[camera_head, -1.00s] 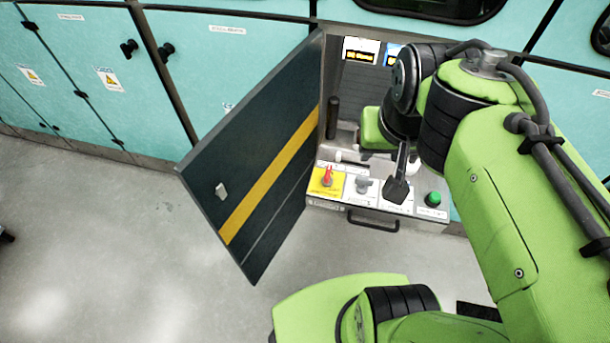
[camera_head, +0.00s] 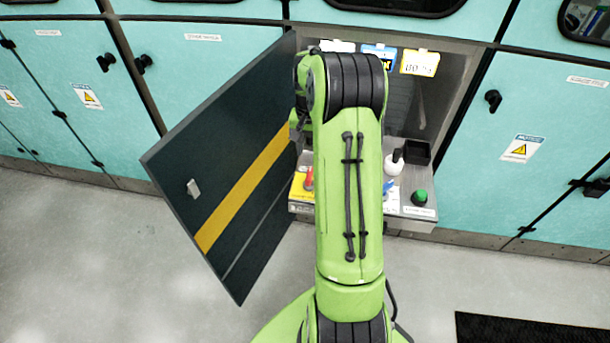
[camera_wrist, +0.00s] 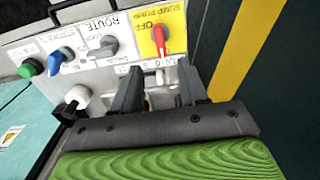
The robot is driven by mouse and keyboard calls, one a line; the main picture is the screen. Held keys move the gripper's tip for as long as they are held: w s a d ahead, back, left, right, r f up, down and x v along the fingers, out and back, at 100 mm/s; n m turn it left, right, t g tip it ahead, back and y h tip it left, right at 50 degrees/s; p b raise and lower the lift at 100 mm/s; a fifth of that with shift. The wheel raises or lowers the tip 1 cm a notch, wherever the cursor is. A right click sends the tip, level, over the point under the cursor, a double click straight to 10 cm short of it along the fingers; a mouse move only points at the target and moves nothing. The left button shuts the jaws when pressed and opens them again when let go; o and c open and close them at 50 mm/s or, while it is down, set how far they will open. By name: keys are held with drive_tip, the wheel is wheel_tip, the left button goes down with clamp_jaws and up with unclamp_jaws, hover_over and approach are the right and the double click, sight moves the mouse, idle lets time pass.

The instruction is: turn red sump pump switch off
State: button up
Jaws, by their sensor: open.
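The red sump pump switch (camera_wrist: 160,42) is a small red handle on a yellow plate (camera_wrist: 146,48) with inverted lettering reading SUMP PUMP and OFF, at the top of the wrist view. In the head view the red switch (camera_head: 309,179) shows just left of my arm, on the panel's left end. My gripper (camera_wrist: 160,92) is open and empty. Its two dark fingers are apart, below the switch in the wrist picture, and do not touch it. In the head view my arm hides most of the gripper.
A grey ROUTE knob (camera_wrist: 104,47), a blue switch (camera_wrist: 60,60) and a green button (camera_head: 419,197) share the panel. A white knob with a dark top (camera_head: 394,162) stands behind. The open dark door (camera_head: 225,165) with its yellow stripe borders the panel's left side.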

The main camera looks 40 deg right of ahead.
sight(309, 173)
wheel_tip(309, 173, down, 10)
drive_tip(key=b, duration=0.2)
drive_tip(key=shift+b, duration=0.35)
clamp_jaws()
